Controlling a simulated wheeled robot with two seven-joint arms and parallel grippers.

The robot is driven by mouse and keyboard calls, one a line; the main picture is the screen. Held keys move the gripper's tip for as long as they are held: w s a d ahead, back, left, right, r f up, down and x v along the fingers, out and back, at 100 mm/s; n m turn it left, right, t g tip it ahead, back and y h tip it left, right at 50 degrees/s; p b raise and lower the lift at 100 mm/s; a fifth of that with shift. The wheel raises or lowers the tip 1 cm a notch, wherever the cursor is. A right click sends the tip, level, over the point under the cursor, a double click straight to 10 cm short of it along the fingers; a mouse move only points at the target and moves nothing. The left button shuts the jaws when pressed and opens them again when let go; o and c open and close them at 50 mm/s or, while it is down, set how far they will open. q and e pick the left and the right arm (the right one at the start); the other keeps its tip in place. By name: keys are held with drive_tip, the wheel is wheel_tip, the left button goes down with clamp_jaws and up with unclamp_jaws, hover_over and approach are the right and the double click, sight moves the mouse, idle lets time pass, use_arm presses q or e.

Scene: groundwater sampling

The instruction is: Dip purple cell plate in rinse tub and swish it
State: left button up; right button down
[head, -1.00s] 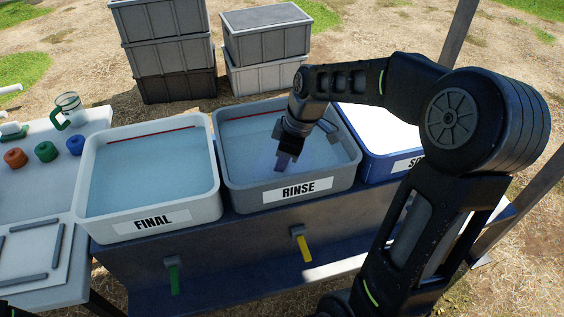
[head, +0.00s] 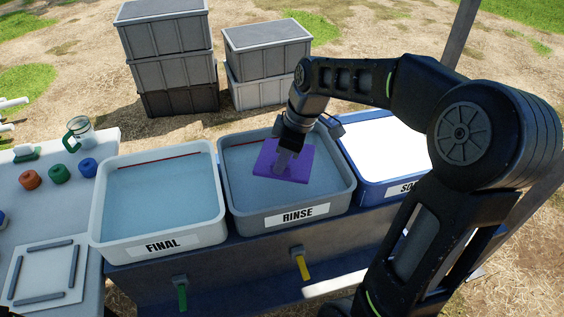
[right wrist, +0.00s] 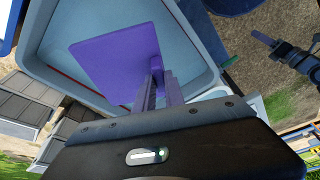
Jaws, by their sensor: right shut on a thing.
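The purple cell plate (head: 296,164) is a flat square inside the grey rinse tub (head: 236,204), labelled RINSE. It looks tilted slightly, at or just above the clear water; I cannot tell whether its underside touches. My right gripper (head: 284,158) is shut on the plate's upright handle, over the tub's middle. In the right wrist view the plate (right wrist: 115,58) spreads out beyond the fingers (right wrist: 158,88), with the tub wall around it. A small dark gripper-like part (right wrist: 283,48), seemingly of my left arm, shows at the right there; its jaws are unclear.
The white FINAL tub (head: 104,246) with water stands left of the rinse tub, and a blue tub (head: 372,190) with white contents right. Green (head: 182,295) and yellow (head: 301,267) tap handles are below. A side table (head: 110,160) with coloured caps is at left.

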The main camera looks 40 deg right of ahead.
drive_tip(key=shift+r+p, duration=0.95)
drive_tip(key=shift+r, duration=0.8)
